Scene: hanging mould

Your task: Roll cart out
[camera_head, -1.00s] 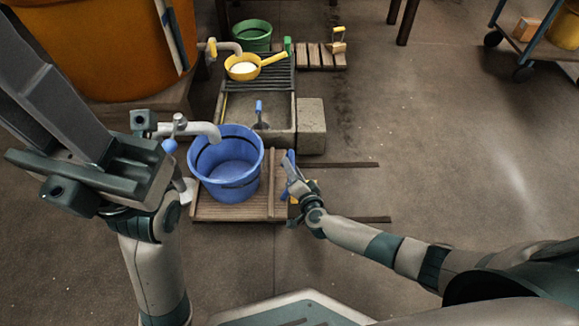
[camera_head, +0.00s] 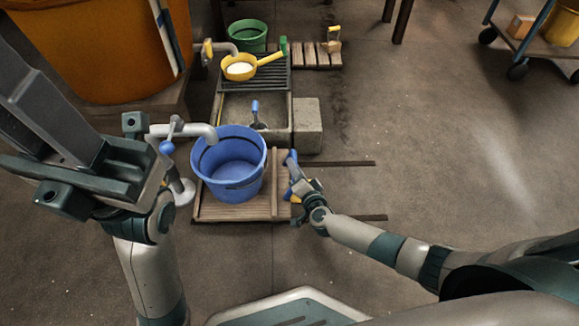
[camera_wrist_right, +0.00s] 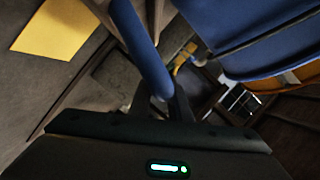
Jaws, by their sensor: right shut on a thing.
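The low wooden slatted cart (camera_head: 266,207) stands on two dark rails at the left, with a blue bucket (camera_head: 228,190) upright on it. A blue handle (camera_head: 291,162) rises at the cart's right edge. My right gripper (camera_head: 296,186) is shut on this handle, and the blue bar also shows close up between the fingers in the right wrist view (camera_wrist_right: 143,50). The bucket's blue side fills the upper right of that view (camera_wrist_right: 245,35). My left gripper (camera_head: 60,130) is large and close at the left, away from the cart; its jaw opening is unclear.
Rails (camera_head: 340,163) run on to the right over clear floor. A grey spout (camera_head: 190,131) with a blue-knobbed lever reaches toward the bucket from the left.

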